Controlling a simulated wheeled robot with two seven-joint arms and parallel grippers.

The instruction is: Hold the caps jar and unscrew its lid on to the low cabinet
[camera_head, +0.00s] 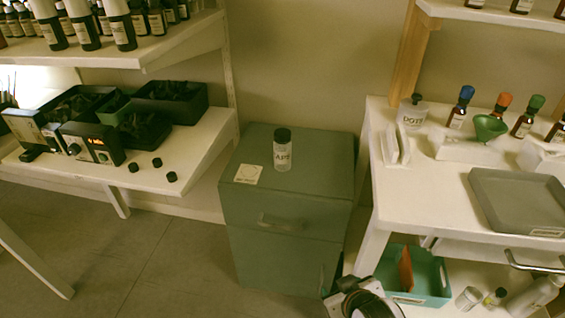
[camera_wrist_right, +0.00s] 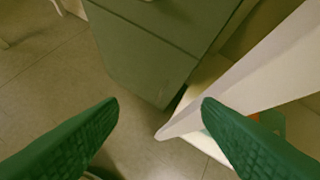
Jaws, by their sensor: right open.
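The caps jar (camera_head: 283,155) is a clear jar with a label and a black lid (camera_head: 282,135). It stands upright on top of the low grey-green cabinet (camera_head: 320,165), with its lid on. The cabinet's front also fills the upper middle of the right wrist view (camera_wrist_right: 160,50). My right gripper (camera_wrist_right: 160,104) is open and empty, its two green fingers spread wide, below and in front of the cabinet. In the head view only part of my right arm shows at the bottom edge. My left gripper is not in view.
A pale square card (camera_head: 248,175) lies on the cabinet left of the jar. A white shelf (camera_head: 190,150) with black bins and loose caps is at left. A white workbench (camera_head: 430,185) with bottles and a grey tray (camera_head: 520,200) is at right. A teal bin (camera_head: 432,280) sits below it.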

